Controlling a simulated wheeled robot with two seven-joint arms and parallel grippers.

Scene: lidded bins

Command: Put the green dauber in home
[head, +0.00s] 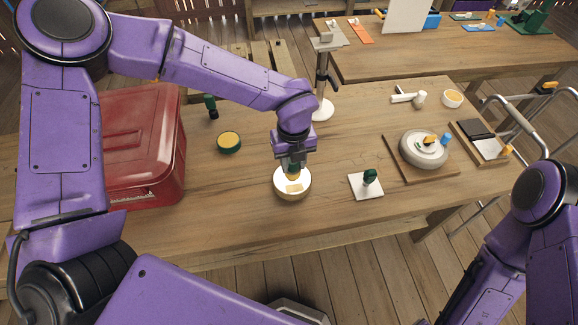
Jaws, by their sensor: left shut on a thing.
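My left gripper (294,163) points down over a round white dish (279,188) near the middle of the table. It is shut on a small dauber (294,172), mostly hidden by the fingers, that looks dark green and tan. The dauber is over or in the dish; I cannot tell whether it touches the bottom. Another green-topped dauber (370,177) stands upright on a white square tile (362,192) to the right. A dark green-handled one (211,106) stands at the back left. My right gripper is out of view.
A red lidded bin (140,150) stands at the left. A green-rimmed round tin (229,142) lies beside it. A post stand (322,85) is behind my gripper. At the right are a grey disc (423,150) on a board and a small bowl (452,98). The front table edge is clear.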

